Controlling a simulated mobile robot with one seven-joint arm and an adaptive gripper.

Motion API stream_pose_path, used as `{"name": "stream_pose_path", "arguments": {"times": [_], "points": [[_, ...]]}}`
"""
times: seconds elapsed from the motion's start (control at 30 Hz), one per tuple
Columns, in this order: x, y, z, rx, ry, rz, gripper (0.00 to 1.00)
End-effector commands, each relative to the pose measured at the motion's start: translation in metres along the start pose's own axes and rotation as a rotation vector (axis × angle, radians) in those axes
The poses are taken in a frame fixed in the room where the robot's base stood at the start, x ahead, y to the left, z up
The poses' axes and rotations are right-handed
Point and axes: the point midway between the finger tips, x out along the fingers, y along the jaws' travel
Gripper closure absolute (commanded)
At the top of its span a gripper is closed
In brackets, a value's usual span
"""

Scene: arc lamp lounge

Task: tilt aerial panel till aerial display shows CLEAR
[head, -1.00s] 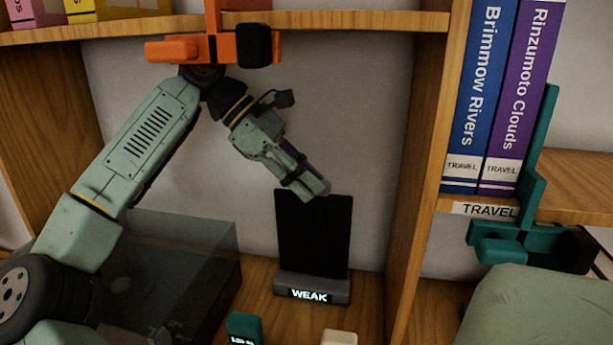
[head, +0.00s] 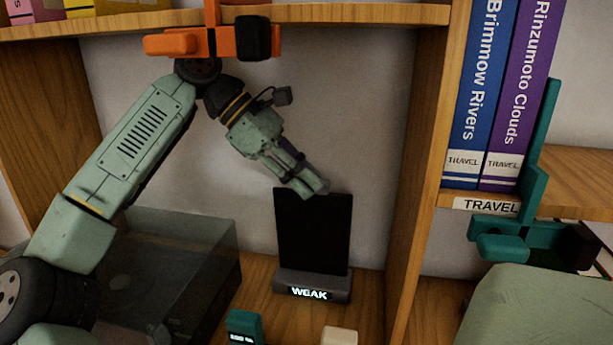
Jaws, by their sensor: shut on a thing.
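The aerial panel (head: 313,236) is a flat black plate standing nearly upright on a grey base in the shelf compartment. The aerial display (head: 309,293) on the front of that base shows lit letters that read WEAK, slightly blurred. The fingertips hide a small part of that edge.
An orange clamp (head: 185,43) hangs from the upper shelf close above my arm. A dark transparent box (head: 185,260) stands to the left. A teal block (head: 243,327) and a cream block (head: 339,336) are in front. A wooden divider (head: 416,150) stands to the right, with books beyond.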

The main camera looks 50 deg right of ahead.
Motion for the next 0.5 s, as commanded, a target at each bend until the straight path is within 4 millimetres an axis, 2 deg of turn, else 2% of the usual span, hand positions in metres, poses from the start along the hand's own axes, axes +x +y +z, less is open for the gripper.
{"name": "stream_pose_path", "arguments": {"times": [0.07,0.3,0.5], "points": [[0.005,-0.011,-0.007,0.033,0.0,0.033,1.0],[0.006,-0.04,-0.007,0.123,0.0,0.124,1.0],[0.004,-0.046,-0.004,0.144,0.0,0.144,1.0]]}}
